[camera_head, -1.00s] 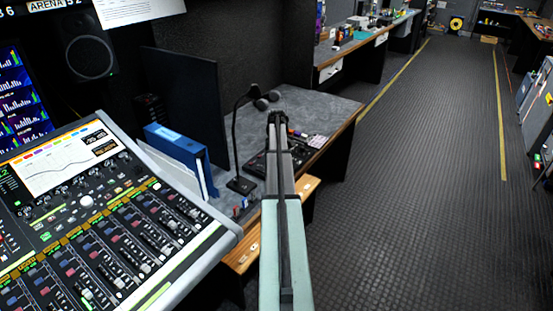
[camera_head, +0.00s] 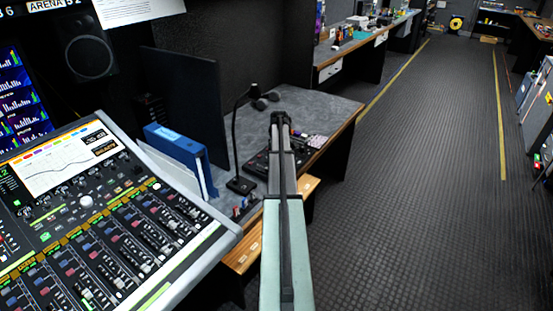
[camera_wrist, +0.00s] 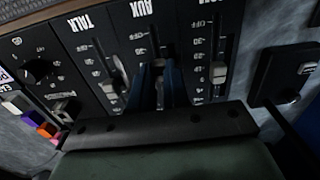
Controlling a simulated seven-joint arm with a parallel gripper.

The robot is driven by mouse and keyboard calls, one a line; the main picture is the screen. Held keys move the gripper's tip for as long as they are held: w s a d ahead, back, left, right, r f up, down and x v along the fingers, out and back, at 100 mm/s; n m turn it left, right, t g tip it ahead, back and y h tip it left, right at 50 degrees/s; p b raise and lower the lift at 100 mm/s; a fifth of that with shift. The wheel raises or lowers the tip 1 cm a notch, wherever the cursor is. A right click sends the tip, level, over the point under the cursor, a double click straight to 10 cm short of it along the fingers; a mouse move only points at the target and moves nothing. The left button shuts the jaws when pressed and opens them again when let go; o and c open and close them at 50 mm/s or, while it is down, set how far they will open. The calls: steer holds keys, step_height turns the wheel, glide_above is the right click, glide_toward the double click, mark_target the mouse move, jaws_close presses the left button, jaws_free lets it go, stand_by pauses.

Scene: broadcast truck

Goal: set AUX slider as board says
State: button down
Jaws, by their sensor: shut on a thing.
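In the wrist view a dark control panel (camera_wrist: 75,66) carries the AUX slider (camera_wrist: 156,33) between the TALK slider (camera_wrist: 118,72) and another slider at the right (camera_wrist: 218,73). My gripper (camera_wrist: 158,74) is shut on the AUX slider's knob, with its blue fingers on either side. The fingers mostly hide the knob and the lower part of its scale, so its exact setting cannot be read. In the head view the panel (camera_head: 257,165) lies on the grey desk, and my gripper (camera_head: 280,118) partly covers it. No readable AUX instruction shows.
A gooseneck microphone (camera_head: 235,135) and a blue binder (camera_head: 178,148) stand left of my gripper. A large mixing console (camera_head: 95,215) fills the lower left. A white sheet (camera_head: 135,8) is cropped at the top. The floor at the right is clear.

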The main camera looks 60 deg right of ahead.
steer(key=c, duration=1.1)
jaws_free()
steer(key=shift+s, duration=0.15)
steer(key=shift+r, duration=0.1)
step_height(320, 180, up, 14)
steer(key=shift+f, duration=0.15)
